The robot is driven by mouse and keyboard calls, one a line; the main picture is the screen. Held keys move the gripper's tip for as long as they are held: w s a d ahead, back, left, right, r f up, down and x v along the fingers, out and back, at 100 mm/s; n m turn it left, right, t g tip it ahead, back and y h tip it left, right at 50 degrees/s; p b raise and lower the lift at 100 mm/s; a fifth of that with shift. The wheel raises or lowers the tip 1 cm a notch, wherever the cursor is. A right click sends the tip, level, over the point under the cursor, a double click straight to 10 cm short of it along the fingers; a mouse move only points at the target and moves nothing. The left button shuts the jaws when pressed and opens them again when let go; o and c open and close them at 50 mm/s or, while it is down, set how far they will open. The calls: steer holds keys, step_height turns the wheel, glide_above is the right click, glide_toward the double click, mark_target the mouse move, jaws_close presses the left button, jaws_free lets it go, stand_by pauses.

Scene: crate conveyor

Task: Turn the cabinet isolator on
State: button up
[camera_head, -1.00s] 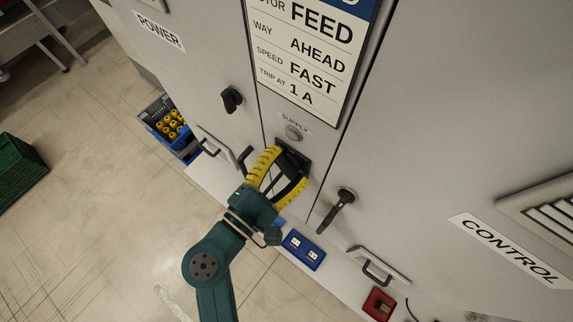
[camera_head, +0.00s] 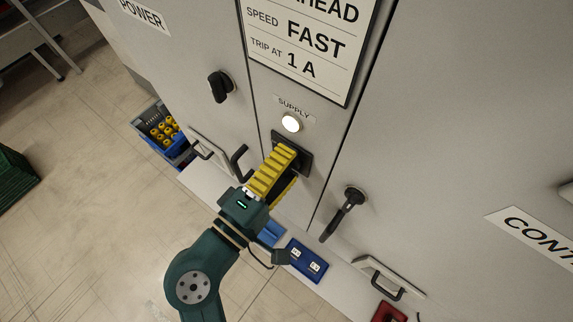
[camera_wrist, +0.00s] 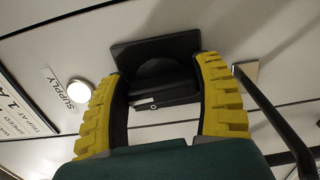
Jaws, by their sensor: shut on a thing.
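The cabinet isolator is a black rotary switch on a dark square plate (camera_head: 304,157), set in the narrow panel under the SUPPLY lamp (camera_head: 291,122). The lamp glows white. In the wrist view the isolator (camera_wrist: 155,62) sits between the fingers, with its round hub and handle bar in sight. My gripper (camera_head: 282,165), with yellow ribbed fingers and a green body, is shut on the isolator handle. The fingers hide most of the handle in the head view. In the wrist view my gripper (camera_wrist: 165,95) has one finger on each side of it.
A black handle (camera_head: 345,212) hangs on the right door and a black knob (camera_head: 220,86) is on the left door. A bar handle (camera_head: 240,160) stands close left of my gripper. Blue socket box (camera_head: 306,262) lies below. Open floor is at left.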

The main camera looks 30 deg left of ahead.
steer(key=shift+m, duration=0.4)
steer(key=o, duration=1.2)
steer(key=shift+s, duration=0.1)
steer(key=s+a, duration=0.2)
steer(key=s, duration=0.9)
steer(key=shift+s, duration=0.35)
